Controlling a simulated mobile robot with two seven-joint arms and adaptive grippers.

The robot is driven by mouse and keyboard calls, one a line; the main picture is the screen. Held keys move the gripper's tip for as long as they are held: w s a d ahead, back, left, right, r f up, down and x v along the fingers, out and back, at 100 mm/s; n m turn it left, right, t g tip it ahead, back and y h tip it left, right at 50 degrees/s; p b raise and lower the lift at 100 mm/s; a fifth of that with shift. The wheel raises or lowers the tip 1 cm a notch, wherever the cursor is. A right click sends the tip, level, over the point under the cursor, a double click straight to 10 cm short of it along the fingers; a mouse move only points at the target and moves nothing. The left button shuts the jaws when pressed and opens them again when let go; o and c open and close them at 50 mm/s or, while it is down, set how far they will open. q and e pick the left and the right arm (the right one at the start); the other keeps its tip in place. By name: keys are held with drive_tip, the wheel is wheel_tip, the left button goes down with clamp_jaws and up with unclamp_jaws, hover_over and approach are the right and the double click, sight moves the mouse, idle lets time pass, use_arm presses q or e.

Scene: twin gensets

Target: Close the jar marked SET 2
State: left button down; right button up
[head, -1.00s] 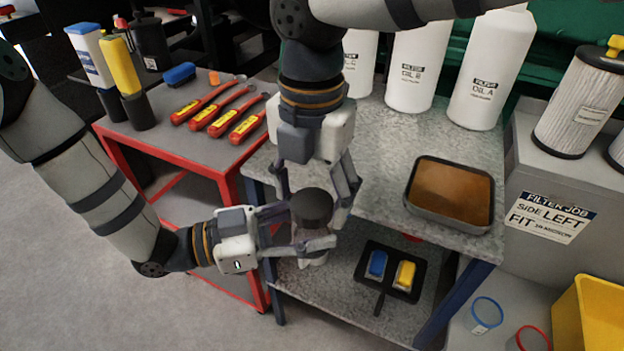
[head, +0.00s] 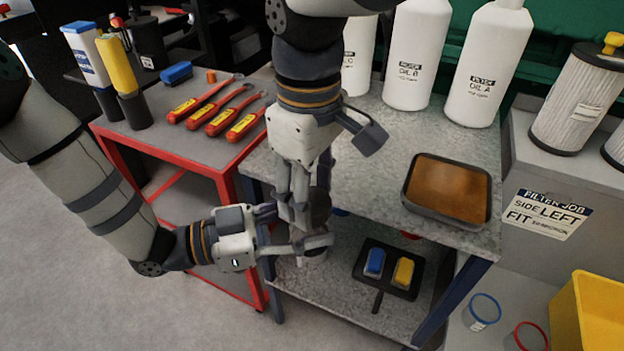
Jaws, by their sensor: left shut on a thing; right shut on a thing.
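A jar (head: 316,254) with a dark lid (head: 321,204) is held upright in front of the grey bench; no SET 2 mark shows on it. My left gripper (head: 302,230) comes in from the left and is shut on the jar's body. My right gripper (head: 301,208) points down from above and is shut on the lid. The fingers of both grippers hide much of the jar and lid, so I cannot tell how the lid sits on the rim.
On the grey bench (head: 385,165) stand white oil bottles (head: 415,55) and a brown-filled tray (head: 448,190). A lower shelf holds a black tray (head: 377,283) with blue and yellow pieces. The red table (head: 150,150) at left carries red-handled tools (head: 222,120).

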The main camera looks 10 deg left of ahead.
drive_tip(key=m, duration=0.4)
drive_tip(key=o, duration=1.3)
drive_tip(key=shift+r, duration=2.25)
drive_tip(key=shift+c, duration=0.4)
